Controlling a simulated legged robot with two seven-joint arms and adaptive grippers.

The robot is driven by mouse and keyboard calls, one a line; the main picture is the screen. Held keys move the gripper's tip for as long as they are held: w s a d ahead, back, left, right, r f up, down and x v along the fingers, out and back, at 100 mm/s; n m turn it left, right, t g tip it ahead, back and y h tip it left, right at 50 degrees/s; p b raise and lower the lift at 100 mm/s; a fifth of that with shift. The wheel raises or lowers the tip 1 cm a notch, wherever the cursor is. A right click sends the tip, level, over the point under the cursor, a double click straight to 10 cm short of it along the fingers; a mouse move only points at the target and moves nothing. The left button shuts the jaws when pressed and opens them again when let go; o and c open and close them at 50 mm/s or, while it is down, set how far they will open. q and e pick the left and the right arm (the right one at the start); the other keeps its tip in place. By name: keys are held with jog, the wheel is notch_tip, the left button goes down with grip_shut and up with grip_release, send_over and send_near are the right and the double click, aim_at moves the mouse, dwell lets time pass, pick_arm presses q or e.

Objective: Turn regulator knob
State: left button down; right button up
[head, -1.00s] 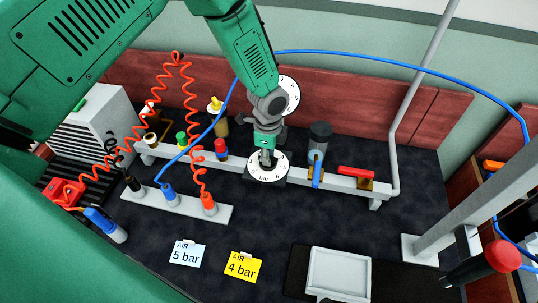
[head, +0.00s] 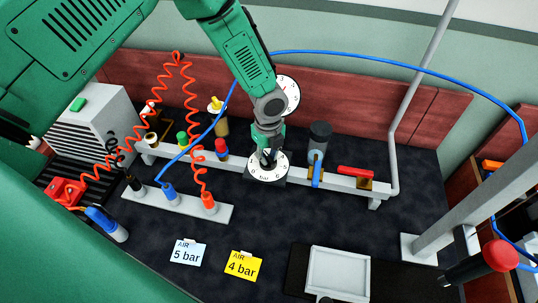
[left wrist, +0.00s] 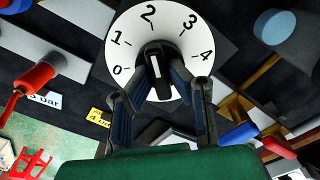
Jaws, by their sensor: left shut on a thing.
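The regulator knob is black with a white pointer line (left wrist: 155,68) and stands at the middle of a white round dial (left wrist: 152,22) numbered in bar. In the left wrist view the numbers 0 to 4 show, and the pointer line stands near upright, toward the 2. In the head view the dial (head: 268,173) is on the rail, partly under my gripper. My left gripper (head: 267,156) comes down from above, its two fingers on either side of the knob, shut on it; they also show in the left wrist view (left wrist: 158,88). My right gripper is not in view.
A second gauge (head: 288,95) is behind my wrist. Coiled red hose (head: 195,160) and blue hose are at left. Cards reading 5 bar (head: 185,252) and 4 bar (head: 243,266) lie in front.

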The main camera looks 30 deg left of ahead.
aim_at(268, 156)
pick_arm(q)
jog(key=shift+w+r, duration=0.15)
jog(key=shift+w, duration=0.15)
jog(key=c, duration=1.6)
grip_release()
jog(key=shift+o, duration=0.3)
jog(key=shift+s, duration=0.1)
jog(key=shift+a, duration=0.1)
notch_tip(268, 156, up, 12)
jog(key=shift+f, duration=0.25)
